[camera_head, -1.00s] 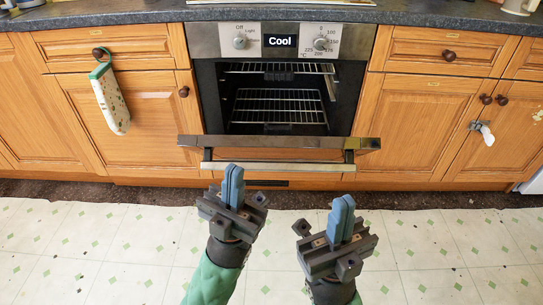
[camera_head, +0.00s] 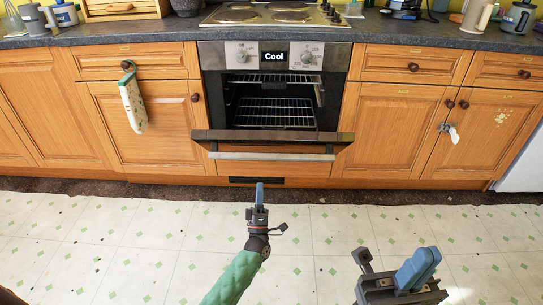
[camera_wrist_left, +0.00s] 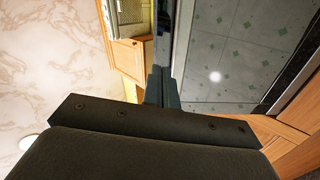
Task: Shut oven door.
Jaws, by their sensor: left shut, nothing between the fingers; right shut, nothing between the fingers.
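The oven (camera_head: 273,58) is set in the cabinet row, with racks showing inside its open cavity. Its door (camera_head: 232,134) is hinged down and stands partly open, with its top edge and metal handle bar (camera_head: 272,156) facing me. My left gripper (camera_head: 259,192) is shut and empty, in front of and below the handle, apart from it. Its shut fingers also show in the left wrist view (camera_wrist_left: 161,88). My right gripper (camera_head: 417,268) is shut and empty, lower right over the floor, further from the door.
Wooden cabinets flank the oven, with an oven mitt (camera_head: 134,104) hanging on the left. The worktop (camera_head: 150,31) and hob (camera_head: 275,14) lie above. The vinyl floor (camera_head: 120,240) in front is clear.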

